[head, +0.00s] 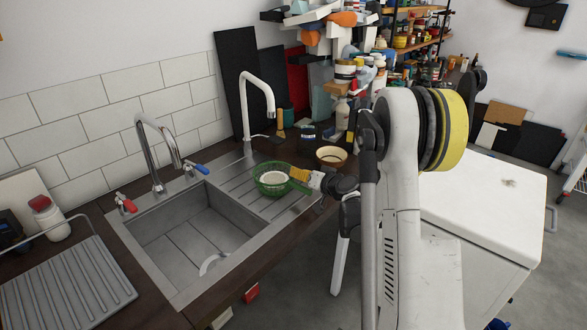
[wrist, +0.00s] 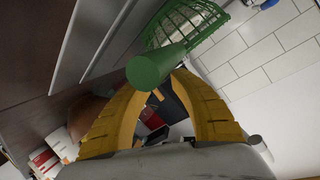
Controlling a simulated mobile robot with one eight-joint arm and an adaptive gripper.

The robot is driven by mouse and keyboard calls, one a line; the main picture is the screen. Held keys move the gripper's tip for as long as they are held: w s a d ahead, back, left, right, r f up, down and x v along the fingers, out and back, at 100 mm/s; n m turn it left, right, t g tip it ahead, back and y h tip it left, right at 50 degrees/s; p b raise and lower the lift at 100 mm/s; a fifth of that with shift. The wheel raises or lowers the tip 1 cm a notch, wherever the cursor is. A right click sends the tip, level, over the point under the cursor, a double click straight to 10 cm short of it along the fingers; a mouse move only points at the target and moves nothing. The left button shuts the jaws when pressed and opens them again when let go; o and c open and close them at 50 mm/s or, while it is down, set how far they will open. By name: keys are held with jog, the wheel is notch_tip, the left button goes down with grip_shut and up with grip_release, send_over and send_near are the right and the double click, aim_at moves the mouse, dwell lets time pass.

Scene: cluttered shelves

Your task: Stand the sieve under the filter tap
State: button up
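The sieve is a green mesh basket (head: 270,183) with a green handle, over the ribbed drainer right of the sink. It also shows in the wrist view (wrist: 190,22), its thick handle end pointing at the camera. My gripper (head: 301,176) has yellow fingers, which close in on both sides of the handle in the wrist view (wrist: 155,80). A pale round patch shows inside the basket. I cannot tell whether the basket touches the drainer. The white gooseneck tap (head: 257,80), likely the filter tap, stands behind the drainer, to the left of and behind the sieve.
A brown bowl (head: 331,156) and jars stand right of the drainer.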

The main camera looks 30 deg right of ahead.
jog(key=p+v, duration=0.1)
jog(key=v, duration=0.5)
jog(key=shift+r, duration=0.1)
jog(key=s+a+r+n+g, duration=0.1)
jog(key=s+a+r, duration=0.2)
jog(key=a, duration=0.3)
jog(key=s+a+r+n+g+y, duration=0.1)
jog(key=s+a+r+g, duration=0.15)
jog(key=a, duration=0.25)
jog(key=s+a+r+n, duration=0.1)
jog(key=s+a+r, duration=0.15)
jog(key=a, duration=0.35)
jog(key=s+a+n+g+h, duration=0.1)
jog(key=s+a, duration=0.3)
jog(key=s, duration=0.6)
jog(key=s+a+r+n+g+h, duration=0.1)
jog(key=s+a+g, duration=0.2)
jog(key=s, duration=0.8)
jog(key=shift+s+a, duration=0.2)
jog(key=shift+a, duration=0.2)
